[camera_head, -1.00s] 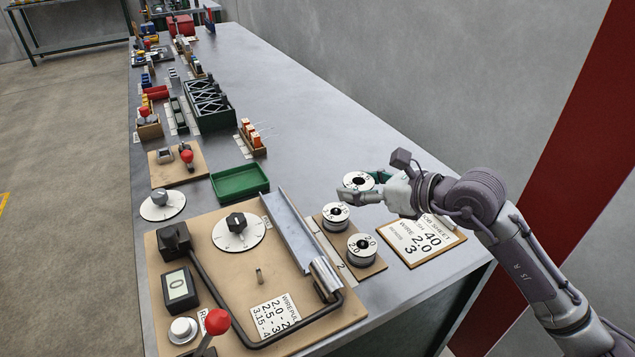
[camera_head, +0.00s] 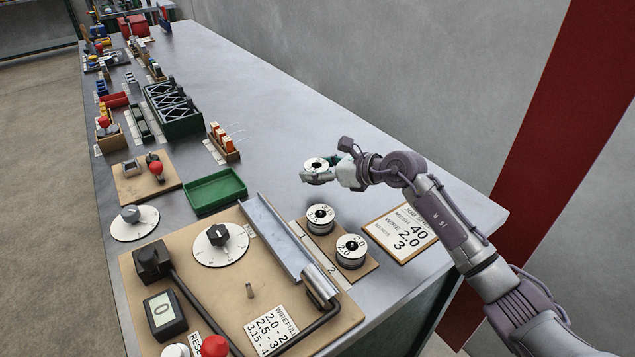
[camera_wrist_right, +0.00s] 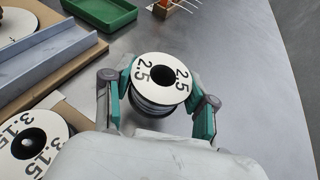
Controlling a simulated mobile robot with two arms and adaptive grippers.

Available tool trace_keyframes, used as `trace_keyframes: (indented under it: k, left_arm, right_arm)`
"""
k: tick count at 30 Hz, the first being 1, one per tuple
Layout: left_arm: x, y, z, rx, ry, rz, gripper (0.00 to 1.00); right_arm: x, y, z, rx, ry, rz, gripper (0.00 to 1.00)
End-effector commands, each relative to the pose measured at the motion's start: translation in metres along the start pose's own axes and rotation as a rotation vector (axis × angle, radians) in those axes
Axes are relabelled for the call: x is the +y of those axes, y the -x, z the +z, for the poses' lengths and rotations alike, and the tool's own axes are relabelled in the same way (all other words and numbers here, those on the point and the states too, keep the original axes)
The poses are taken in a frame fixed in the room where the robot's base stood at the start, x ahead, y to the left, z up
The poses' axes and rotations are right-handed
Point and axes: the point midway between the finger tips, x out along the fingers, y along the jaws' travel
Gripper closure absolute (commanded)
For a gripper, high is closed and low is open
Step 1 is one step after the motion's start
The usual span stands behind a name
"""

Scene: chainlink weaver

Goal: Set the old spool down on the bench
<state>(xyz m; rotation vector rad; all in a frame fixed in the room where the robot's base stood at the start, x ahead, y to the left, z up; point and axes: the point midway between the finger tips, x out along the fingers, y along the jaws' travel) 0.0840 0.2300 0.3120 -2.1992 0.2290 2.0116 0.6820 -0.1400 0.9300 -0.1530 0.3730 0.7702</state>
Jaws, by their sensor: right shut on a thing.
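The old spool (camera_head: 317,165) has a white top face with a dark hole in its middle. In the right wrist view the spool (camera_wrist_right: 161,80) reads 2.5 and sits between the two green-padded fingers. My right gripper (camera_head: 322,176) is shut on it, over the bench (camera_head: 300,115). I cannot tell whether the spool's underside touches the bench. My left gripper is not in view.
Two spools, marked 3.15 (camera_head: 320,219) and 2.0 (camera_head: 351,251), stand on a wooden board in front of my gripper. A job sheet (camera_head: 404,232) lies to their right. A green tray (camera_head: 215,191) lies to the left. The bench behind the gripper is clear.

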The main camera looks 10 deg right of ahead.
Motion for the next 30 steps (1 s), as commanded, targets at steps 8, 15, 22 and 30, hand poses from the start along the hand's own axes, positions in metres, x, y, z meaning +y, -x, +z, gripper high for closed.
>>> trace_keyframes:
  k: [8, 15, 22, 30]
  left_arm:
    - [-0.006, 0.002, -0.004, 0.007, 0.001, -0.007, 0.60]
    - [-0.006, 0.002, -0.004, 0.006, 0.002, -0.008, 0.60]
    - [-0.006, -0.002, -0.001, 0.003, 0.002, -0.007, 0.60]
    - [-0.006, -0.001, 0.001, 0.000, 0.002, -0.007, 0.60]
  right_arm:
    - [-0.002, -0.013, -0.027, -0.002, -0.004, 0.001, 0.93]
    - [-0.003, -0.017, -0.036, -0.004, 0.000, -0.001, 0.93]
    - [-0.003, -0.018, -0.040, -0.003, 0.001, -0.001, 0.93]
    - [-0.003, -0.018, -0.040, 0.000, 0.000, 0.000, 0.18]
